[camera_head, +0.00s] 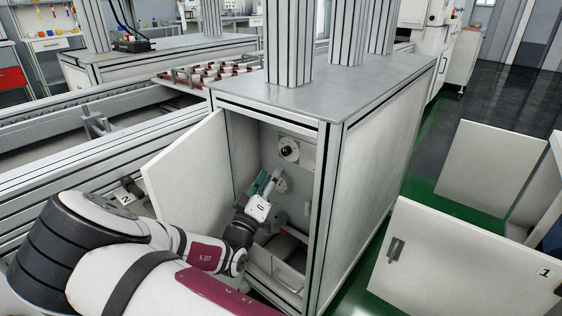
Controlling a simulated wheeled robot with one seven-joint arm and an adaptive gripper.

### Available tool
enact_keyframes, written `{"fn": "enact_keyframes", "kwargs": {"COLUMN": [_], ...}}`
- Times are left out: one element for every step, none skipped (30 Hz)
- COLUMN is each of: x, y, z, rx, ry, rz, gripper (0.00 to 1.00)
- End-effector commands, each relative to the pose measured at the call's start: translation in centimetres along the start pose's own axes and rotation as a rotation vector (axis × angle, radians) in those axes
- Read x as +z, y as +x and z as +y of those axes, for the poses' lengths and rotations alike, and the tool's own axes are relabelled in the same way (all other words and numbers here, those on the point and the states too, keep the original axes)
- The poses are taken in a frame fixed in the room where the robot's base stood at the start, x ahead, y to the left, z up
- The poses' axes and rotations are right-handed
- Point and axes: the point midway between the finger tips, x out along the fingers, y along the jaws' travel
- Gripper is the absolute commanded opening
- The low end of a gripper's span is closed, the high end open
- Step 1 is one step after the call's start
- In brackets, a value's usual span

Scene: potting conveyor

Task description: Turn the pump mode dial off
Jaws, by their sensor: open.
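The cabinet (375,148) stands open, with its white door (190,178) swung out to the left. Inside, on the back panel, is a round dial with a black centre (289,150) on a pale plate. A second, paler round fitting (281,185) sits below it, partly hidden by my gripper. No label is readable, so I cannot tell which one is the pump mode dial, nor its setting. My gripper (272,178) reaches inside the cabinet, open, its fingers in front of the lower fitting and below the black-centred dial. I cannot tell whether they touch anything.
Below my gripper are a red part (277,222) and a grey bin (288,274) in the cabinet. The cabinet's front post (321,215) stands close on the right, the door on the left. A conveyor (70,128) runs at left. White panels (465,260) stand at right.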

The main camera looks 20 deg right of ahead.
Motion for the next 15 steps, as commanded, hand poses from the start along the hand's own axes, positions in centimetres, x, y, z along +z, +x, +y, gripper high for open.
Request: {"fn": "enact_keyframes", "kwargs": {"x": [0.2, 0.2, 0.2, 0.2, 0.2, 0.2, 0.2, 0.2, 0.2, 0.1, 0.1, 0.1, 0.2, 0.1, 0.1], "y": [1.1, 1.6, 2.4, 3.0, 3.6, 4.3, 4.8, 5.2, 5.8, 6.2, 6.5, 7.0, 7.2, 7.4, 7.7], "z": [-0.1, -0.1, -0.1, -0.1, -0.1, -0.1, -0.1, -0.1, -0.1, -0.1, -0.1, -0.1, -0.1, -0.1, -0.1], "rx": [0.002, 0.002, 0.003, 0.002, 0.002, 0.002, 0.002, 0.001, 0.001, 0.0, 0.0, 0.0, 0.0, -0.001, -0.001], "ry": [0.002, 0.002, 0.001, 0.001, 0.003, 0.003, 0.002, 0.002, 0.002, 0.002, 0.002, 0.002, 0.001, 0.001, 0.0], "rz": [-0.002, -0.002, -0.002, -0.002, -0.003, -0.001, -0.001, -0.003, -0.002, -0.001, -0.001, -0.002, -0.002, -0.002, -0.002], "gripper": [0.43, 0.43, 0.43, 0.43, 0.43, 0.43, 0.43, 0.43, 0.43, 0.43, 0.43, 0.43, 0.43, 0.43, 0.43]}}
